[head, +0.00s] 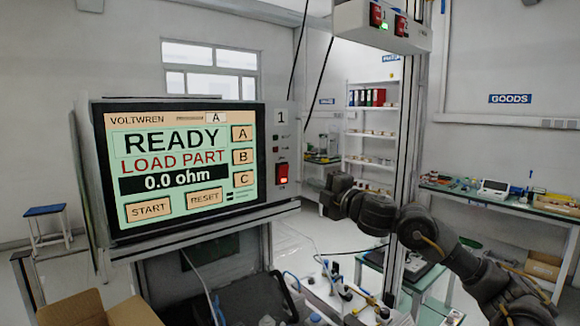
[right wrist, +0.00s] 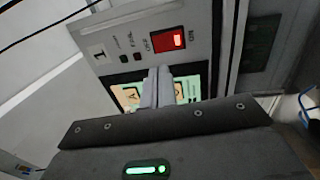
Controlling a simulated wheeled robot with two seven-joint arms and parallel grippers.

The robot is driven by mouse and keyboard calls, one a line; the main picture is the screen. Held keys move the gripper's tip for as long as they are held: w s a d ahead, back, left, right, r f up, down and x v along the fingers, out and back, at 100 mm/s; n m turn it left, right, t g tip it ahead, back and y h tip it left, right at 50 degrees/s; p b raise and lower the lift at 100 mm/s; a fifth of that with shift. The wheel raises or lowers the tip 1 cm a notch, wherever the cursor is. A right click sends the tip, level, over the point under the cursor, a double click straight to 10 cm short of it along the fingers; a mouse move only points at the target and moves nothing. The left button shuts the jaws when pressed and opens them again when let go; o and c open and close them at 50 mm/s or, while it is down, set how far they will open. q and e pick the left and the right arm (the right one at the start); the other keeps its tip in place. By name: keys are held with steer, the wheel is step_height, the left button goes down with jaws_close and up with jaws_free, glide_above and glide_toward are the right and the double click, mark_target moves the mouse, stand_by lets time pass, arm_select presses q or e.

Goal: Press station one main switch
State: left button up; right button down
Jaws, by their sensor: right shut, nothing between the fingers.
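The station one main switch (head: 282,173) is a lit red rocker on the grey panel marked 1, to the right of the screen (head: 180,165). The screen reads READY, LOAD PART, 0.0 ohm. In the right wrist view the red switch (right wrist: 168,41) shows large, with lettering on both sides of it. My right gripper (head: 325,195) is shut and empty, to the right of the panel in the head view. In the right wrist view its closed fingers (right wrist: 172,78) point toward the panel just below the switch; I cannot see contact. My left gripper is not in view.
A box with red displays (head: 383,25) hangs overhead near an upright post (head: 408,130). A cardboard box (head: 85,310) stands at the lower left. Small parts and cables crowd the bench (head: 340,300) below. A parts table (head: 500,200) stands at the right.

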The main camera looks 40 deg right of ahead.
mark_target(284, 170)
steer(key=w+p, duration=0.1)
steer(key=w, duration=0.2)
steer(key=w+r+p, duration=0.1)
steer(key=w+p, duration=0.1)
steer(key=w, duration=0.1)
steer(key=w+p, duration=0.1)
steer(key=w, duration=0.2)
steer(key=shift+w+r+p, duration=0.15)
steer(key=shift+r+p, duration=0.1)
steer(key=shift+p, duration=0.15)
steer(key=shift+w, duration=0.45)
steer(key=shift+w+f, duration=0.15)
